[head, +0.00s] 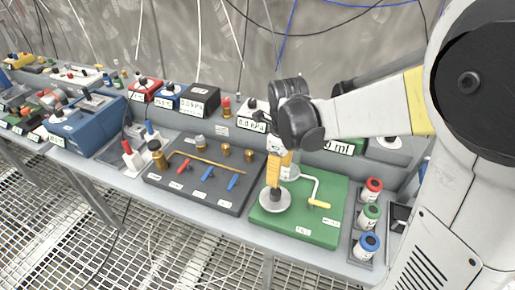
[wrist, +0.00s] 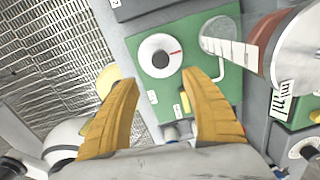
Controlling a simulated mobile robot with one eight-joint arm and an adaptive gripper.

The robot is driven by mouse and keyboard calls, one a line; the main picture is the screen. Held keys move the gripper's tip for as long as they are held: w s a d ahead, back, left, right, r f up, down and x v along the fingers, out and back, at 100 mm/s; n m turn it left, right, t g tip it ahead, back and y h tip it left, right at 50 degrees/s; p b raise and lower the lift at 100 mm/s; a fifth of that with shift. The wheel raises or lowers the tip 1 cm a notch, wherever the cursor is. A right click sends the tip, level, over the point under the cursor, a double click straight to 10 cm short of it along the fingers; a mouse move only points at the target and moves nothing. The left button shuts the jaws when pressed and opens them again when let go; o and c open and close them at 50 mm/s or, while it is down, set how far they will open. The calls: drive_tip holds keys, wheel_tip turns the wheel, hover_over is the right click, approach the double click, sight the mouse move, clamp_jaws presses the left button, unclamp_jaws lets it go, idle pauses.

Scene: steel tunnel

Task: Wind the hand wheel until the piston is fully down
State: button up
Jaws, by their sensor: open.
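The green board (head: 325,236) stands on the grey bench. A round pale disc, seemingly the hand wheel (head: 275,202), sits at its left front. It shows as a white disc with a dark centre and red mark in the wrist view (wrist: 147,50). A yellow lever (head: 319,204) lies at the end of a white pipe. A clear cylinder (wrist: 219,42) stands beside the wheel; I cannot tell the piston's height. My gripper (head: 276,174) points down over the wheel in the head view. Its yellow fingers are apart and empty in the wrist view (wrist: 150,80).
A dark board with taps (head: 200,181) lies to the left. Several bottles with coloured caps (head: 370,215) stand at the right. Boxes with displays line the back. A grated floor (head: 100,235) lies in front of the bench.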

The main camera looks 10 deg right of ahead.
sight(277, 192)
drive_tip(key=shift+w+f+m, duration=0.35)
drive_tip(key=shift+f+m, duration=0.3)
drive_tip(key=shift+m, duration=0.05)
wheel_tip(277, 192, down, 10)
drive_tip(key=b, duration=0.4)
drive_tip(key=shift+f, duration=0.25)
drive_tip(key=shift+s, duration=0.1)
drive_tip(key=c, duration=1.2)
